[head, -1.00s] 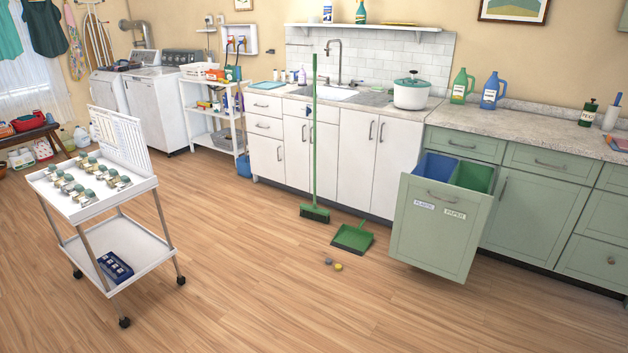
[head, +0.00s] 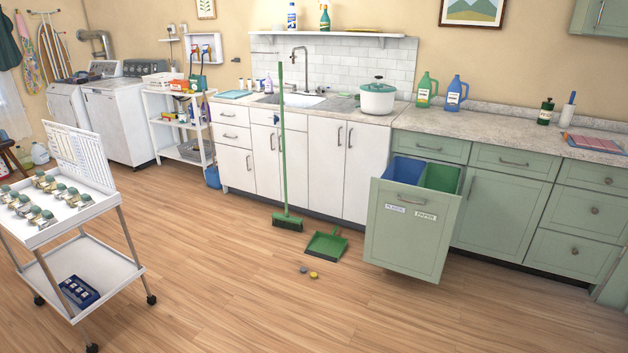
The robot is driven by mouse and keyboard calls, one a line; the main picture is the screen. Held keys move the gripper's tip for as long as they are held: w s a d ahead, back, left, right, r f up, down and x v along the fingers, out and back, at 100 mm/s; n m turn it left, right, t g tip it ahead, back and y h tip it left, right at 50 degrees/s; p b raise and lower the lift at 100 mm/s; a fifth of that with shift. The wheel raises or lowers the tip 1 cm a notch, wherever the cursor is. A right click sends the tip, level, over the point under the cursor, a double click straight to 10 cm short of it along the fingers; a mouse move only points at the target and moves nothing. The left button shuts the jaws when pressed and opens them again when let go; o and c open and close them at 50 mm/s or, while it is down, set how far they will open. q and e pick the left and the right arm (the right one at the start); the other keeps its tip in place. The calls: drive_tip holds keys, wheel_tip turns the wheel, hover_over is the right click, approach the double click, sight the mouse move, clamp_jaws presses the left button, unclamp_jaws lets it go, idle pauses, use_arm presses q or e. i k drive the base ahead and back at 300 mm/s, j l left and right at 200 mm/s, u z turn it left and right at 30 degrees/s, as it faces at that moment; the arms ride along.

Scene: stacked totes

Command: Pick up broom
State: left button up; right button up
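The broom (head: 283,150) has a long thin green handle and a wide green head with dark bristles. It stands upright on the wood floor in front of the white sink cabinets, its handle reaching above the counter edge. A green dustpan (head: 325,246) lies on the floor just right of the broom head, apart from it. Neither of my grippers is in the head view.
A white wheeled cart (head: 98,272) stands at the left. A pulled-out green bin drawer (head: 411,228) juts into the floor at the right. A grey and a yellow small round piece (head: 313,275) lie before the dustpan. The front middle floor is clear.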

sight(281, 220)
drive_tip(key=i, duration=1.65)
